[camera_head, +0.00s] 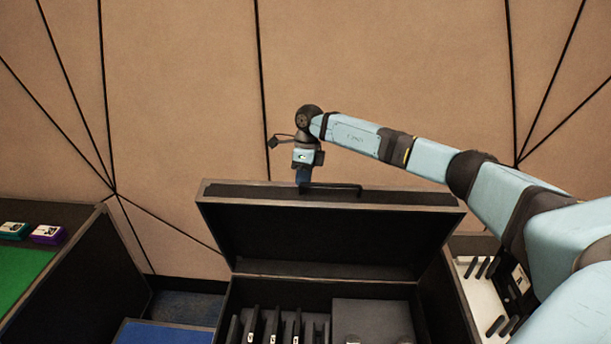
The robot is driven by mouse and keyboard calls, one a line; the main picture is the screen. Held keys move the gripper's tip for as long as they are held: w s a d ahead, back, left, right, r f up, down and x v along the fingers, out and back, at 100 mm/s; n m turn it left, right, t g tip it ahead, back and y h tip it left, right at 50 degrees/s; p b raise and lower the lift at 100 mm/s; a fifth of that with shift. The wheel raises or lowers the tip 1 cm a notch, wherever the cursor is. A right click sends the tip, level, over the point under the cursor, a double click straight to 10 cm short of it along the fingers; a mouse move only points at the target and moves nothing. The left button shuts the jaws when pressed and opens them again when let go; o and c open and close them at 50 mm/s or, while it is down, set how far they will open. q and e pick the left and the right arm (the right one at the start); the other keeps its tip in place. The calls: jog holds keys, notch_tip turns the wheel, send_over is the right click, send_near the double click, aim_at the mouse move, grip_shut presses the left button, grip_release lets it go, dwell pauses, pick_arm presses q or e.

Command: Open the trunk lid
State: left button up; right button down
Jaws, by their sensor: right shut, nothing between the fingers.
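The black trunk (232,300) stands at the bottom middle, with dark upright pieces and a flat dark block inside. Its lid (330,235) is raised and stands up at the back, its inner side facing me. A dark handle (345,187) shows at the lid's top edge. My right arm reaches in from the right above the lid. My right gripper (304,183) points down at the lid's top edge, by the left end of the handle, and is shut with nothing held. Its fingertips are small and partly hidden behind the edge. My left gripper is out of view.
At left, a dark case (85,275) has a green surface (22,272) bearing a teal box (14,231) and a purple box (48,234). A white tray (470,285) with black items lies right of the trunk. A panelled tan wall (180,120) stands behind.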

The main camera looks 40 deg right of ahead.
jog(key=shift+a, duration=0.1)
jog(key=s+a+f+p, duration=0.1)
jog(key=s+a+f, duration=0.1)
jog(key=s+a, duration=0.5)
jog(key=shift+s+f+t+h, duration=0.3)
jog(key=shift+s+t+h, duration=0.1)
jog(key=shift+s, duration=0.25)
jog(key=shift+d+r, duration=0.1)
